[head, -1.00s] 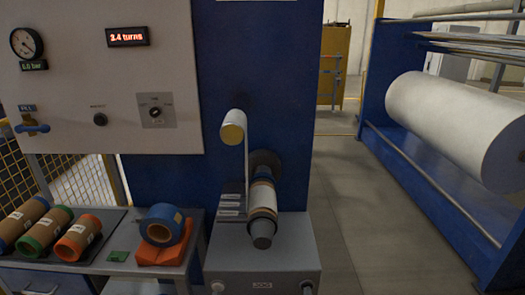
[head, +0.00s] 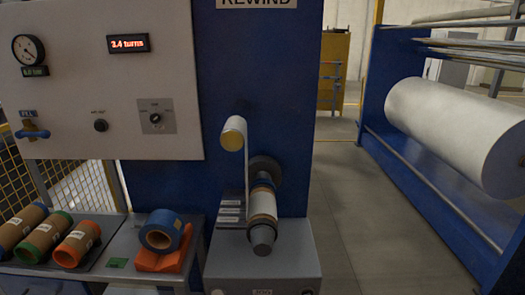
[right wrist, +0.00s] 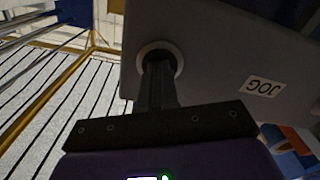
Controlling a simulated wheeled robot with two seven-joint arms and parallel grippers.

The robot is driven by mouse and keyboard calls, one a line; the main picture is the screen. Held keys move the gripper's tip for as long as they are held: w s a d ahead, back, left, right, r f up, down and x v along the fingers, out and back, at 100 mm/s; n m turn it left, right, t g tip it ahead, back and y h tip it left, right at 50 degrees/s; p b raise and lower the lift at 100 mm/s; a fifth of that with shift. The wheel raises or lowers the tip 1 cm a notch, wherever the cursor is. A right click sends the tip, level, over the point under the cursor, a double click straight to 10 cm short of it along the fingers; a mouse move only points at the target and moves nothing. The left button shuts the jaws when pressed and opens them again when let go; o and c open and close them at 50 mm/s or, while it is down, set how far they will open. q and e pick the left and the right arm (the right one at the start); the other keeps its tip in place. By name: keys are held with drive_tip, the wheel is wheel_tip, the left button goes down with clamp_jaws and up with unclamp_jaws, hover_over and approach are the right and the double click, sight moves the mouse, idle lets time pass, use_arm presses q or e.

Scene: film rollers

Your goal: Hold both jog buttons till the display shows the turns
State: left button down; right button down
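The display (head: 127,44) on the pale panel glows red and seems to read 3.4 turns; its first digit is blurred. The grey jog box (head: 262,266) stands below the rewind roller, its JOG label at the bottom edge of the head view. The two jog buttons (head: 218,292) (head: 307,292) are only just in view there. In the right wrist view, my right gripper (right wrist: 158,66) has its fingers together, tips at the pale ring of a jog button (right wrist: 163,48). The tips hide the button's centre, so contact is unclear. My left gripper is out of view.
A film core (head: 262,203) sits on the rewind shaft, with film running down from a small roller (head: 233,133). A bench at left holds several coloured cores and a blue tape roll (head: 161,231). A large white roll (head: 455,132) stands in a blue frame at right.

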use_arm(q)
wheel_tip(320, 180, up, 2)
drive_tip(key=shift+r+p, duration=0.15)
drive_tip(key=shift+p, duration=1)
use_arm(e)
drive_tip(key=s, duration=0.7)
